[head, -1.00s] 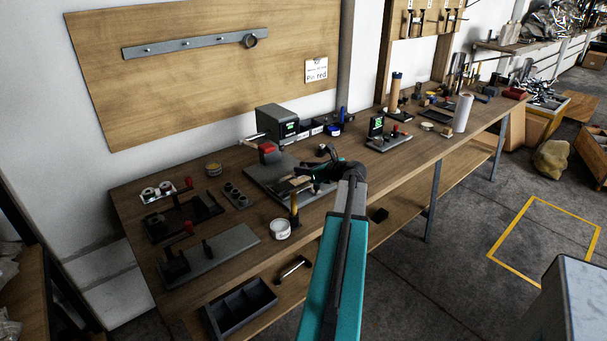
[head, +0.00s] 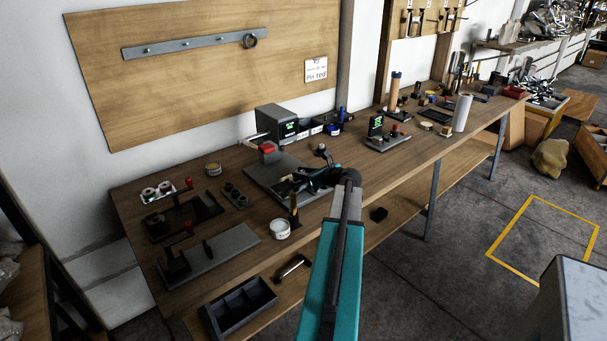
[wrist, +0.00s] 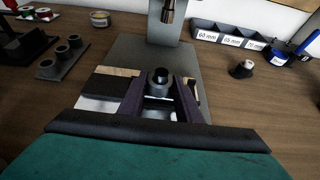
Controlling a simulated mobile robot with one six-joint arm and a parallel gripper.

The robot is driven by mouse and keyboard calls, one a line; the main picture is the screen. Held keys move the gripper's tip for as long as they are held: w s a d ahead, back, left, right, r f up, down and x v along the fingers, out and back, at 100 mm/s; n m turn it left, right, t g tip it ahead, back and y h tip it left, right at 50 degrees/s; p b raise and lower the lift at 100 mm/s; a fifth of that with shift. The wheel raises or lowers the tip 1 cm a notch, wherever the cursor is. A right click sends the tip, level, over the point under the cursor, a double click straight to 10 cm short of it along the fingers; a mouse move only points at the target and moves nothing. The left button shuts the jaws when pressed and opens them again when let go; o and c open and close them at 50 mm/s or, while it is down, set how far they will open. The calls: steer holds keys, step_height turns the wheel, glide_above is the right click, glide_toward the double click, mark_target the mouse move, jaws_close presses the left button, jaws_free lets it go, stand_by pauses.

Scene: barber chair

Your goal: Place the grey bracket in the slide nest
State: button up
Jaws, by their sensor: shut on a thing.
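My gripper (wrist: 160,104) is in the wrist view, its two dark fingers reaching forward over the grey press plate (wrist: 197,75). It is shut on a pale grey piece (wrist: 157,112), seemingly the grey bracket, mostly hidden between the fingers. A black round post (wrist: 160,78) shows between and just beyond the fingertips. Around the fingers lie a tan strip (wrist: 117,71) and a pale block (wrist: 100,104), perhaps parts of the slide nest; I cannot tell whether the bracket touches them. In the head view my gripper (head: 299,184) is over the press plate (head: 262,176), its tips small and dark.
The press ram (wrist: 168,12) hangs beyond the fingers. Labelled bins (wrist: 230,37) stand at the back right. A block with several dark cups (wrist: 62,58) stands left of the plate. A white tin (head: 280,229) is near the bench's front edge.

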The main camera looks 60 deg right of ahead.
steer(key=shift+f, duration=0.25)
steer(key=o, duration=1.2)
steer(key=shift+c, duration=0.2)
steer(key=shift+r, duration=0.1)
steer(key=shift+s+r, duration=0.1)
steer(key=b+v, duration=0.1)
steer(key=v, duration=1)
steer(key=shift+s+a+r, duration=0.2)
steer(key=shift+s, duration=0.1)
